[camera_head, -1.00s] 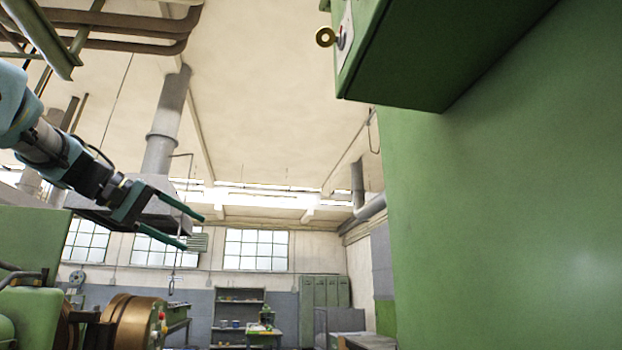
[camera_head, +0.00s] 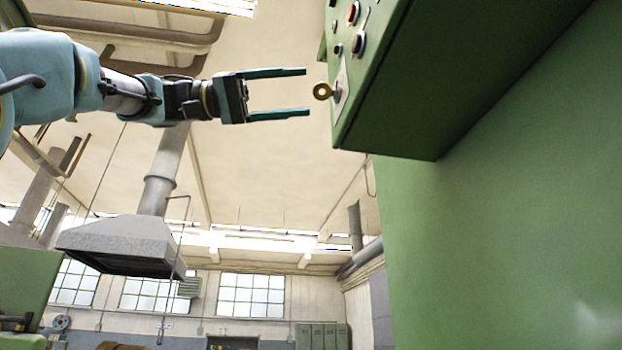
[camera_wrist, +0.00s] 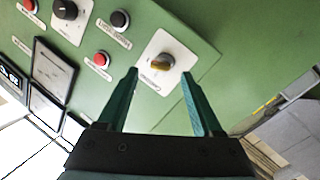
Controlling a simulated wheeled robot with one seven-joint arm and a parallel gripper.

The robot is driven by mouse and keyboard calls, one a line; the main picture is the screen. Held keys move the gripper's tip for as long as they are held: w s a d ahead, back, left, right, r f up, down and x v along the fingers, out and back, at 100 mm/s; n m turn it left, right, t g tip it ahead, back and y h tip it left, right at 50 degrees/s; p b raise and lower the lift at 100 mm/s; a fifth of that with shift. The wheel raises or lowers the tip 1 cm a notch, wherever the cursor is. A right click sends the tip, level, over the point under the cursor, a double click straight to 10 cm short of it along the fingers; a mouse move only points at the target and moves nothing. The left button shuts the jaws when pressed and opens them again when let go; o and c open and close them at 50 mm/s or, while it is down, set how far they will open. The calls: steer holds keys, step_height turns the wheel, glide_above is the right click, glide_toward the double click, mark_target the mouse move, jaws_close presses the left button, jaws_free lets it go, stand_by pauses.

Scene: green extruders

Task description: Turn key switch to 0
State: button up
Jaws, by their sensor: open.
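The key switch (camera_head: 323,91) has a round brass key head and sits on the lower corner of the green control box, on a pale plate. In the wrist view the key (camera_wrist: 161,62) shows end-on on its white plate (camera_wrist: 165,70), beyond and between my fingertips. The lettering on the plate is too small to read. My gripper (camera_head: 308,92) is open and empty, its two green fingers pointing at the key from the left, with a small gap before it. The fingers also show in the wrist view (camera_wrist: 160,75).
The green control box (camera_head: 400,90) overhangs a large green machine wall (camera_head: 510,230). Other controls surround the key: a red button (camera_wrist: 102,58), a black button (camera_wrist: 120,20) and a black knob (camera_wrist: 65,9). The space left of the box and below the arm is free.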

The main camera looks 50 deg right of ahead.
mark_target(322, 91)
steer(key=x, duration=0.3)
steer(key=shift+s+d, duration=0.15)
steer(key=shift+d, duration=0.05)
jaws_close()
stand_by(0.4)
